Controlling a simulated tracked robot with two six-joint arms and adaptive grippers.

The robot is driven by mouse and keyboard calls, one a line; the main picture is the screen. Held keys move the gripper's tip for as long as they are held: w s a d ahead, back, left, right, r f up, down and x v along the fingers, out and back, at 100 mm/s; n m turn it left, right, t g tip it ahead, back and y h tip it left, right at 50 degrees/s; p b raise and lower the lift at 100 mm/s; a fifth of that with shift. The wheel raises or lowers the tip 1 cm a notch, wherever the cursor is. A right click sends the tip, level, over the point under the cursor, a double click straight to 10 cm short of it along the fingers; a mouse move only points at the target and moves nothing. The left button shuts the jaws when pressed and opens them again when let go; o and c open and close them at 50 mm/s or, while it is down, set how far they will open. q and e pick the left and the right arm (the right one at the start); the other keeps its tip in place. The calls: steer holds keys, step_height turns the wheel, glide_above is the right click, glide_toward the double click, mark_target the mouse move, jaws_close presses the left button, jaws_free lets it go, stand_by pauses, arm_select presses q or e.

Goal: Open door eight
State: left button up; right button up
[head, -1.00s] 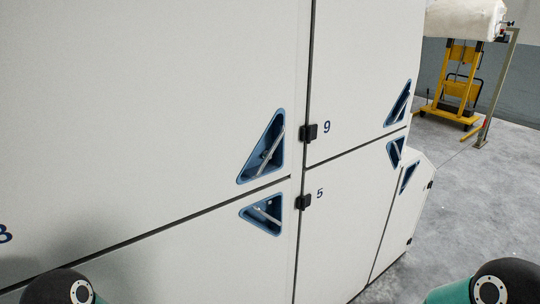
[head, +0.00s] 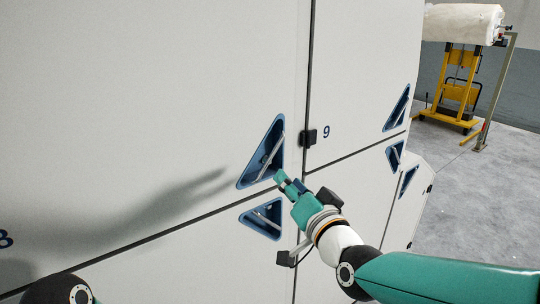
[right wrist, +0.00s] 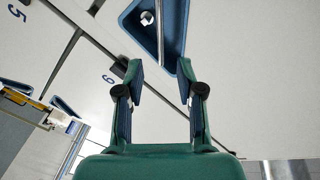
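My right gripper (head: 281,177) is in front of the recess's lower right corner. In the right wrist view its two fingers (right wrist: 158,70) are apart with nothing between them, and the recess (right wrist: 138,28) with its bar (right wrist: 161,28) lies beyond the fingertips. The door looks closed. My left gripper is out of view.
A second triangular recess (head: 262,219) is just below, partly beside my right arm. Free grey floor (head: 470,200) and a yellow trolley (head: 460,90) lie at the right.

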mark_target(270, 159)
steer(key=p+x, duration=0.3)
steer(key=x, duration=0.7)
steer(key=shift+p+x, duration=0.4)
steer(key=shift+x, duration=0.4)
jaws_close()
steer(key=shift+d, duration=0.1)
